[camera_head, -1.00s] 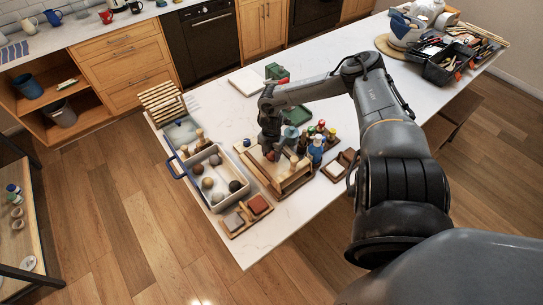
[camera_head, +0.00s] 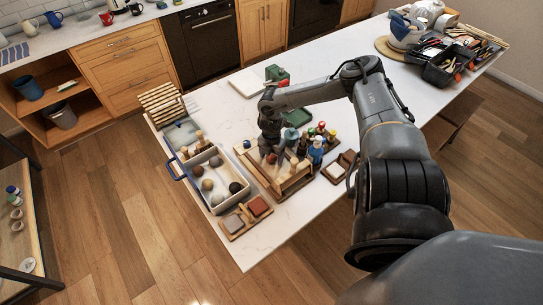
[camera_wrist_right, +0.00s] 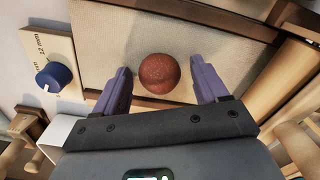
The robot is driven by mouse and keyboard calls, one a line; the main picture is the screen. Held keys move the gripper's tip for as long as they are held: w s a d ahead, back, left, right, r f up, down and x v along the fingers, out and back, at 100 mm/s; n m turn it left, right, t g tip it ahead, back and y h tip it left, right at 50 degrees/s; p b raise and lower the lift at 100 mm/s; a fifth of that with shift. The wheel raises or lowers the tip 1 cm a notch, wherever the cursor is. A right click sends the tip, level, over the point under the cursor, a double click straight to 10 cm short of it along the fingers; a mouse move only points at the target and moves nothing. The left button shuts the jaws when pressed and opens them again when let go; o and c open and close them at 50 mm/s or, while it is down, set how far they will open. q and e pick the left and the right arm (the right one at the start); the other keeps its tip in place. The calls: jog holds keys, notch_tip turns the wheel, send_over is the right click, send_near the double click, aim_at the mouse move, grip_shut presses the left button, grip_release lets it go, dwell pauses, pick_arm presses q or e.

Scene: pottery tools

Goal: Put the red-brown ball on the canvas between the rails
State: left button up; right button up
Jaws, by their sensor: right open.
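The red-brown ball (camera_wrist_right: 159,73) appears to rest on the pale canvas (camera_wrist_right: 125,38) between two dark wooden rails, closer to the lower one (camera_wrist_right: 150,102) in the right wrist view. It also shows as a small reddish spot in the head view (camera_head: 271,158). My right gripper (camera_wrist_right: 161,78) is open, with one purple finger on each side of the ball and visible gaps between. In the head view the right gripper (camera_head: 268,151) points down over the wooden board and hides much of the canvas. My left gripper is out of view.
A blue dial (camera_wrist_right: 53,77) on a pale plate lies left of the canvas in the right wrist view. In the head view, a white tray with balls (camera_head: 233,203) stands left of the board, and several coloured bottles (camera_head: 316,150) stand close on its right.

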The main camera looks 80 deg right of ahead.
aim_at(271, 160)
notch_tip(271, 160, up, 12)
jog(key=p, duration=0.3)
jog(key=shift+p, duration=0.35)
jog(key=shift+r, duration=0.1)
